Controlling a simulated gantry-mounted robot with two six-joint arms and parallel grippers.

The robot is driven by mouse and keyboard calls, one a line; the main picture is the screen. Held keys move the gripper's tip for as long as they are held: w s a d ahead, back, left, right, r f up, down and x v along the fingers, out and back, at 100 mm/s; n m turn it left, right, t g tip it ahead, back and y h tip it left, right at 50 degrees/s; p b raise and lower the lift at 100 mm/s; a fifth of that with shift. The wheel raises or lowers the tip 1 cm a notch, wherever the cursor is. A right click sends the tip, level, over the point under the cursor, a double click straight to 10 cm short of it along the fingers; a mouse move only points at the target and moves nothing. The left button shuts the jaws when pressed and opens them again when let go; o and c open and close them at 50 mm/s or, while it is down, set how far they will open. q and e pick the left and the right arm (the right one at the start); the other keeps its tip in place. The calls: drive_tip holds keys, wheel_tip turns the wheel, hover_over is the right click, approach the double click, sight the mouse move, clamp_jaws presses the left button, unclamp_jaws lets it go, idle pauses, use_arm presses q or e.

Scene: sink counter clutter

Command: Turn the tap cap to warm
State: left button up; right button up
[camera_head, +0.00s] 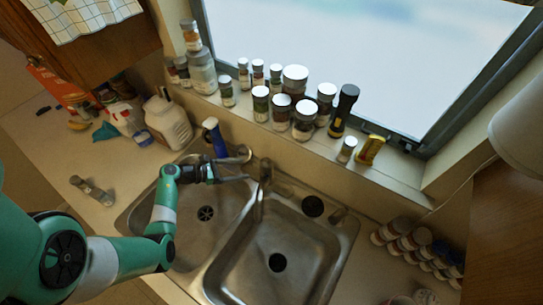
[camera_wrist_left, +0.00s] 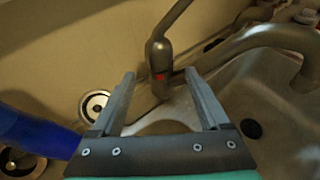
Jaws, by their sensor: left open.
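The grey metal tap (camera_head: 266,170) stands at the back of the double sink, between the two basins. In the left wrist view its cap (camera_wrist_left: 158,52) carries a small red mark, and a thin lever rises from it toward the upper right. A thick spout (camera_wrist_left: 265,38) runs off to the right there. My left gripper (camera_head: 246,178) is open over the left basin, just left of the tap. In the left wrist view its two fingers (camera_wrist_left: 160,88) point at the tap body, one toward each side; contact cannot be told. My right gripper is out of view.
A blue bottle (camera_head: 214,137) stands close behind my left gripper and shows at the left of the wrist view (camera_wrist_left: 35,130). Several jars and a black flashlight (camera_head: 344,110) line the window sill. The right basin (camera_head: 285,235) is empty. A white jug (camera_head: 168,122) stands at left.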

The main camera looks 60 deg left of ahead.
sight(266, 166)
use_arm(q)
drive_tip(key=b+x, duration=0.1)
drive_tip(key=x, duration=1)
drive_tip(key=shift+w+a+b, duration=0.1)
drive_tip(key=shift+w+b, duration=0.1)
drive_tip(key=shift+b, duration=0.1)
drive_tip(key=c, duration=1.1)
drive_tip(key=shift+b, duration=0.5)
drive_tip(key=m+h+b, duration=0.1)
drive_tip(key=b, duration=0.2)
drive_tip(key=m+g+h+b, duration=0.1)
drive_tip(key=m+h+b, duration=0.1)
drive_tip(key=b, duration=0.1)
drive_tip(key=m+h+b, duration=0.2)
drive_tip(key=b, duration=0.2)
drive_tip(key=shift+a+f, duration=0.1)
drive_tip(key=shift+f, duration=0.2)
drive_tip(key=shift+r+m+g+h+b, duration=0.3)
drive_tip(key=shift+m+g+h+b, duration=0.15)
drive_tip(key=shift+h+b, duration=0.35)
drive_tip(key=shift+r, duration=0.1)
drive_tip(key=o, duration=1.1)
